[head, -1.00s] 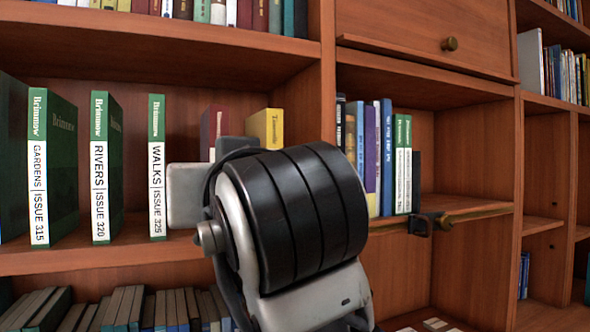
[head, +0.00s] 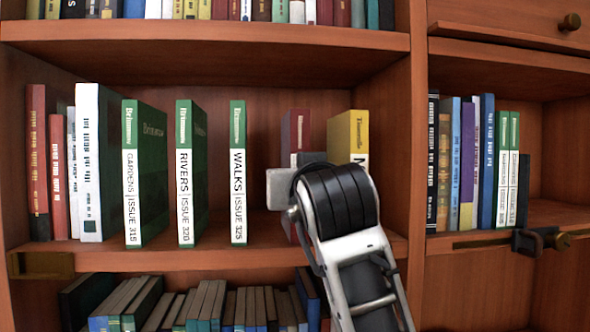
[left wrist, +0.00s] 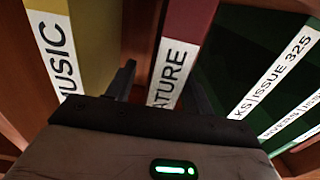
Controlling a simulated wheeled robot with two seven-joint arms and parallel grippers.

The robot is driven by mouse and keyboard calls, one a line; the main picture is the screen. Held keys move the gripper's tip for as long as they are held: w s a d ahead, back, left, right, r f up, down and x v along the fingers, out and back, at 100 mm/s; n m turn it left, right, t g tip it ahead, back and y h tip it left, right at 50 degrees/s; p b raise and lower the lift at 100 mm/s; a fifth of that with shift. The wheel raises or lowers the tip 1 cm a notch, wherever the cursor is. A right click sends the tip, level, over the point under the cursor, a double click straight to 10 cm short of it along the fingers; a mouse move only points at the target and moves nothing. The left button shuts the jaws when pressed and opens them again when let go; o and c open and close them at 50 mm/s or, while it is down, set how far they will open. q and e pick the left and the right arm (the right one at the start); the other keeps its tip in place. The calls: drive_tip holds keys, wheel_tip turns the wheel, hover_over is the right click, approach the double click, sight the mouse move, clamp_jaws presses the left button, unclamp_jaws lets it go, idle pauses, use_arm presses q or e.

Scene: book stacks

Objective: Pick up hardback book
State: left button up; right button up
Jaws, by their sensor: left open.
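A dark red book (head: 296,130) stands upright on the middle shelf, partly hidden by my left arm. In the left wrist view the dark red book (left wrist: 178,50) shows a white label ending in "ATURE". My left gripper (left wrist: 163,84) is open and close in front of its spine. One dark finger is in the gap between the red book and the yellow book (left wrist: 88,38); the other side is dark and hard to make out. In the head view my arm hides the fingers. My right gripper is not in view.
The yellow book (head: 348,135) stands right of the red one. Green books, such as the "WALKS" one (head: 238,170), stand to the left with gaps between. A vertical divider (head: 418,150) and a metal latch (head: 535,241) are on the right. Leaning books (head: 200,305) fill the shelf below.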

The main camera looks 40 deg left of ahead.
use_arm(q)
drive_tip(key=x, duration=0.2)
drive_tip(key=shift+a+r+p, duration=0.2)
drive_tip(key=shift+a+p, duration=0.1)
drive_tip(key=shift+a, duration=0.05)
drive_tip(key=shift+w+a, duration=0.35)
drive_tip(key=shift+f, duration=0.1)
clamp_jaws()
